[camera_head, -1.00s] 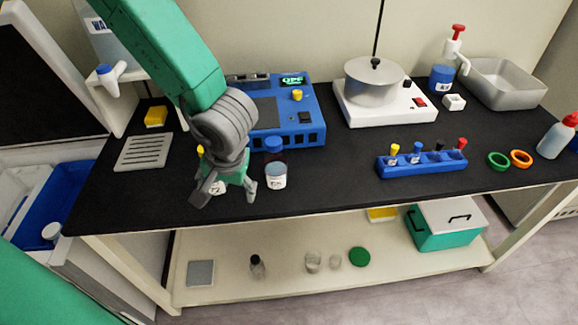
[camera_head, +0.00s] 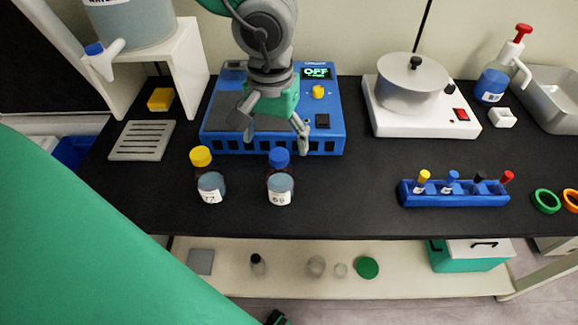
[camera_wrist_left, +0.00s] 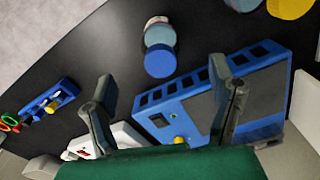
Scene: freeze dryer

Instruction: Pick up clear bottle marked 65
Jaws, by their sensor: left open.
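The clear bottle with a blue cap (camera_head: 280,182) stands upright on the black bench; its small label looks like 65 or 66. In the left wrist view this bottle (camera_wrist_left: 158,38) is seen from above, ahead of the fingertips. A similar bottle with a yellow cap (camera_head: 210,182), label like 72, stands to its left. My left gripper (camera_head: 277,138) is open and empty, pointing down over the front of the blue device, behind and above the blue-capped bottle. Its two fingers (camera_wrist_left: 161,72) are spread apart in the left wrist view. My right gripper is not in view.
The blue device (camera_head: 325,115) with an OFF display stands behind the bottles. A slotted grey plate (camera_head: 142,141) lies at left. A blue tube rack (camera_head: 455,199) and a white hotplate (camera_head: 425,121) with a pot stand at right. Bench between bottles and rack is clear.

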